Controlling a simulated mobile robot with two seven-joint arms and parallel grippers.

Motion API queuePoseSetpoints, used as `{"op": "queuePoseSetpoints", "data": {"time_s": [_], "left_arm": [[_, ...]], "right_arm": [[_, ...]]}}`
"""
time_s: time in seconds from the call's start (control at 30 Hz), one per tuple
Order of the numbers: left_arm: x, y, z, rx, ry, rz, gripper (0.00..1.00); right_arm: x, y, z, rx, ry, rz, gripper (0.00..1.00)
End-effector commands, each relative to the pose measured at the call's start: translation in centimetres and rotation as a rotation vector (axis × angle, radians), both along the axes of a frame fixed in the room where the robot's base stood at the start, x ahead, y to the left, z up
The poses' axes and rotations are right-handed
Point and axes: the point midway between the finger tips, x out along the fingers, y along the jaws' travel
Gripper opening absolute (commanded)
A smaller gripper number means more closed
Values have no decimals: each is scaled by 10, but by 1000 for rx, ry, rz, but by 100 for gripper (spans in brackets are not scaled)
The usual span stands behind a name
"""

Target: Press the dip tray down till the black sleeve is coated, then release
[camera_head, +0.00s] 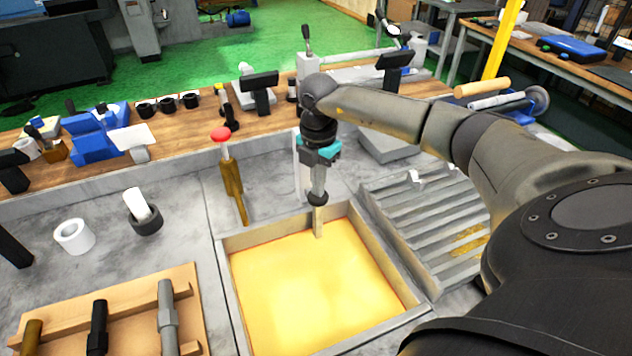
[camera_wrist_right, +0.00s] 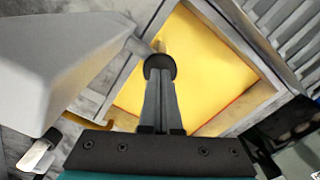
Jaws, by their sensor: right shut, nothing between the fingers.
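A square basin (camera_head: 238,270) holds opaque yellow fluid. A pale upright post (camera_head: 318,222) with a round black knob (camera_head: 317,198) stands at the basin's far side. My right gripper (camera_head: 318,192) points down over it with fingers shut and empty, tips at the knob. In the right wrist view the shut fingers (camera_wrist_right: 160,78) meet the black knob (camera_wrist_right: 160,66), and a short pale piece of the post (camera_wrist_right: 160,46) shows beyond it. I cannot tell how hard they touch. No tray plate and no black sleeve show in the yellow fluid. My left gripper is not in view.
A ribbed grey rack (camera_head: 425,225) stands right of the basin. A red-topped brass lever (camera_head: 231,180) stands at its far left. A wooden rack (camera_head: 120,315) with several tools lies front left. Black rings (camera_head: 168,103) sit on the wooden shelf behind; a white ring (camera_head: 74,236) lies left.

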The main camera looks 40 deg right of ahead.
Motion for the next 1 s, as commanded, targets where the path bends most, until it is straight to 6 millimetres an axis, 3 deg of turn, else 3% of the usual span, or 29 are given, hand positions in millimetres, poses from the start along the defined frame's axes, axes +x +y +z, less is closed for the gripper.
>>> {"op": "queuePoseSetpoints", "data": {"time_s": [0.57,1.0], "left_arm": [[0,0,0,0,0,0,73],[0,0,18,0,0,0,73]], "right_arm": [[-2,1,-2,2,9,2,0],[-1,1,19,2,6,2,0]]}}
